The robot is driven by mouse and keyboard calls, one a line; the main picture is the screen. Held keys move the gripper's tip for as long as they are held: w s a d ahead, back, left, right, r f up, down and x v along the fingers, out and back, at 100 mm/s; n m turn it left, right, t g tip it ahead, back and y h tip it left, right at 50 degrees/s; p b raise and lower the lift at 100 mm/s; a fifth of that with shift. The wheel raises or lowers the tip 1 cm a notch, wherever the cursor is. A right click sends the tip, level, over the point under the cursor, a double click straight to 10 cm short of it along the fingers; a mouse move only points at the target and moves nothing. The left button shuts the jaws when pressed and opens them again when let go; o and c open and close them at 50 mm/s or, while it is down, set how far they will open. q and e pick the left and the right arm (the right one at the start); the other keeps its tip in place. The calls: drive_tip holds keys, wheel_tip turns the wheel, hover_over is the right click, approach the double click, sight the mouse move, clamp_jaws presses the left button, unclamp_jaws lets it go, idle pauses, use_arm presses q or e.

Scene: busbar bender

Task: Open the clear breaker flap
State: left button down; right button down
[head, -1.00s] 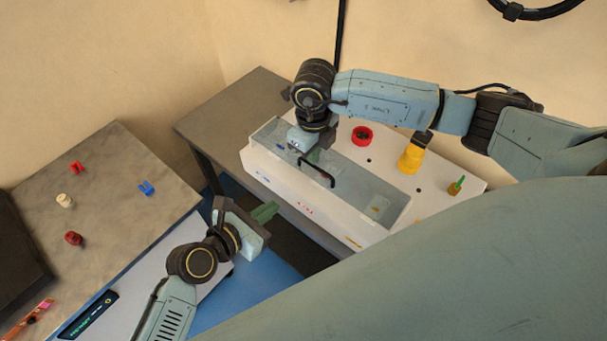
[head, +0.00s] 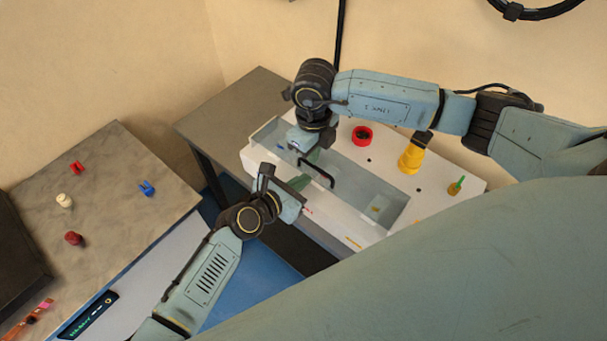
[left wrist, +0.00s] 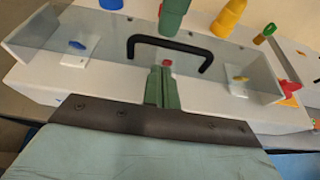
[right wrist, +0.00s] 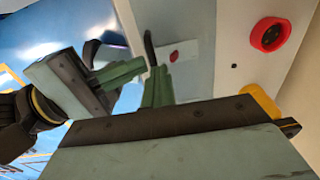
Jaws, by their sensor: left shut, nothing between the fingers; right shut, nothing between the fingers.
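The clear breaker flap (head: 350,195) lies over the front of the white box (head: 455,187); I cannot tell if it is slightly raised. Its black handle (head: 319,172) also shows in the left wrist view (left wrist: 170,40). My left gripper (head: 300,183) is shut and empty, its green fingertips close to the flap's front edge, just below the handle; contact is unclear. My right gripper (right wrist: 157,88) is shut and empty above the flap, near the handle's far side. In the head view its fingertips are largely hidden. Both grippers' fingers are close together in the right wrist view.
A red ring (head: 362,135), a yellow knob (head: 410,158) and a green-tipped switch (head: 456,186) stand on the box behind the flap. A side table (head: 110,190) at left holds small red, blue and cream parts. A blue floor gap separates the tables.

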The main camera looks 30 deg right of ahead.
use_arm(q)
drive_tip(key=shift+w+d+r, duration=0.2)
drive_tip(key=shift+d+r, duration=0.25)
drive_tip(key=shift+r, duration=0.25)
